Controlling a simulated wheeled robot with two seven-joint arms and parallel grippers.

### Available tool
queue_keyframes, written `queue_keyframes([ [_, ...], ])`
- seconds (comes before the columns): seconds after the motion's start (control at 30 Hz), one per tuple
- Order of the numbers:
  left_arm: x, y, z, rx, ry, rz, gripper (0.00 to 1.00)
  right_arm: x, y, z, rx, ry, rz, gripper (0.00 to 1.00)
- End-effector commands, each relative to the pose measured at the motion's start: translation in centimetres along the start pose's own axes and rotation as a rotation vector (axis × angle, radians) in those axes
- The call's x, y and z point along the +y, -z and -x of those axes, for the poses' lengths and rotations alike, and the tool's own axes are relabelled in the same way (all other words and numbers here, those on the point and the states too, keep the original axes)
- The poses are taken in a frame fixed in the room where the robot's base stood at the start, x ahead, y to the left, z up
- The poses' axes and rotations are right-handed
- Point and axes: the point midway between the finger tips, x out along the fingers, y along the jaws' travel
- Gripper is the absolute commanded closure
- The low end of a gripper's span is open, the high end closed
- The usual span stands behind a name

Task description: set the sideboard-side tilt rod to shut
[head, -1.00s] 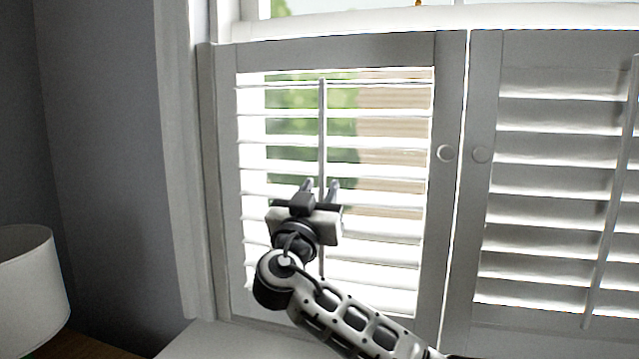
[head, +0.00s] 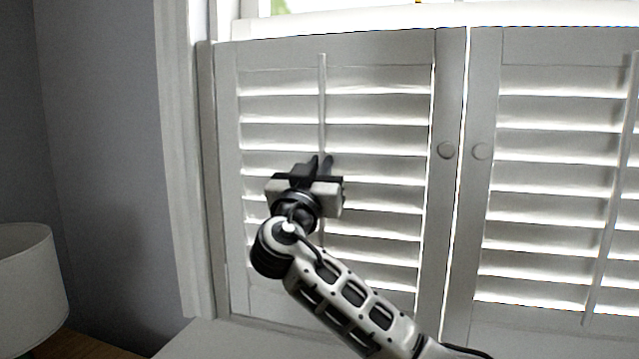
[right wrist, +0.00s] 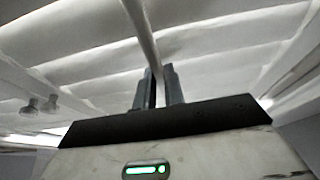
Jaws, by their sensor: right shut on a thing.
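The tilt rod (head: 322,100) is a thin pale upright bar in front of the left shutter panel, on the lamp's side. The louvers (head: 380,140) of that panel lie tilted and overlapping, with thin bright lines between them and no outside view through them. My right gripper (head: 321,163) is shut on the rod at about mid-height. In the right wrist view the rod (right wrist: 140,28) runs down between the two fingers (right wrist: 160,86). The gripper hides part of the rod's lower half. My left gripper is not in view.
The right shutter panel (head: 485,240) has its own tilt rod (head: 609,220) and louvers also tilted over. A white lampshade (head: 30,280) stands at lower left above a wooden surface (head: 85,345). A pale ledge lies below the window.

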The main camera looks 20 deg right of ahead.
Motion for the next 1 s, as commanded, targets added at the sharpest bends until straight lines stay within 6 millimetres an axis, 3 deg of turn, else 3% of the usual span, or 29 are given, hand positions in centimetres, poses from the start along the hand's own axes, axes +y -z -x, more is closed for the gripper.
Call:
queue_keyframes([
  [0.2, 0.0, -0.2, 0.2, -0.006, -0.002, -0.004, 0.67, 0.1, 0.7, -0.2, 0.012, -0.001, -0.003, 1.00],
  [0.23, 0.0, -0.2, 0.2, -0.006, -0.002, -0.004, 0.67, 0.1, 0.7, -0.2, 0.013, -0.001, -0.003, 0.81],
  [0.3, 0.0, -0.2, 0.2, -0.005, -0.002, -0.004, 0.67, 0.1, 0.7, -0.2, 0.012, -0.001, -0.003, 0.67],
  [0.67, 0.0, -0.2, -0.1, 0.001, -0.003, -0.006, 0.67, 0.0, 0.3, 0.5, 0.007, 0.001, -0.002, 0.67],
  [0.77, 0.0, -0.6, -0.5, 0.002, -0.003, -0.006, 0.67, -0.1, 0.1, 1.9, 0.006, 0.004, -0.004, 0.67],
  [1.0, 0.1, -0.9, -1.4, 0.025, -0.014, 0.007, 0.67, -0.1, -0.1, 7.5, 0.006, 0.005, -0.007, 0.67],
])
